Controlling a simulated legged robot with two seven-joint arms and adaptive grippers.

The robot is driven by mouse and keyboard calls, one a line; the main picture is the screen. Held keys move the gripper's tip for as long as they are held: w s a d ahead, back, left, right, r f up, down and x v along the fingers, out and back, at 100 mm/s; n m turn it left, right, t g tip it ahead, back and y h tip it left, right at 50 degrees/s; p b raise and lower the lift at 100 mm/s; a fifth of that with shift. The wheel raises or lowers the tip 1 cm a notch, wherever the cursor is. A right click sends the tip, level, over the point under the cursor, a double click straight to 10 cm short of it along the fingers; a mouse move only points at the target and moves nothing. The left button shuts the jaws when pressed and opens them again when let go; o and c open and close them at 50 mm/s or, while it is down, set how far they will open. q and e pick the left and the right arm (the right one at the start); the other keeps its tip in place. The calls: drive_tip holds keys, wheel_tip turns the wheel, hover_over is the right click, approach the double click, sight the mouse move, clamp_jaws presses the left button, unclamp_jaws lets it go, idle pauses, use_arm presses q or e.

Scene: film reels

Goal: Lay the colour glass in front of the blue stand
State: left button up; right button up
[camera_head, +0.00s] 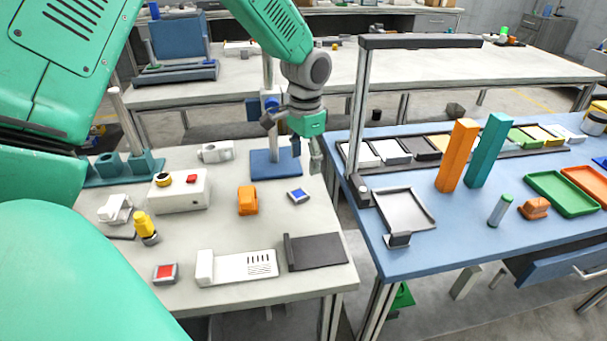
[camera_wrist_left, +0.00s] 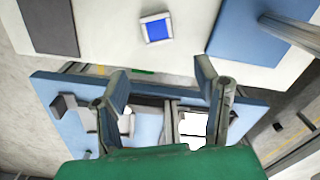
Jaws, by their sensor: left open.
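A small square of blue glass in a pale frame (camera_head: 298,195) lies flat on the light table, close in front of the blue stand (camera_head: 262,168) and a little to its right. The blue glass also shows in the left wrist view (camera_wrist_left: 157,27), beyond the fingertips. The stand's blue base shows there at the upper right (camera_wrist_left: 250,32). My left gripper (camera_head: 306,156) is open and empty, raised at the stand's right side. Its spread fingers show in the left wrist view (camera_wrist_left: 162,78). My right gripper is not in view.
An orange block (camera_head: 248,201), a white box with a red button (camera_head: 180,191), a white slotted plate (camera_head: 238,268) and a dark plate (camera_head: 318,251) surround the blue glass. A gap separates this table from the blue table (camera_head: 450,240), where a dark post (camera_head: 361,120) rises.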

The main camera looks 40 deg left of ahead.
use_arm(q)
drive_tip(key=shift+a+r, duration=0.2)
drive_tip(key=shift+r, duration=0.45)
drive_tip(key=shift+a+r, duration=0.15)
drive_tip(key=shift+r, duration=0.5)
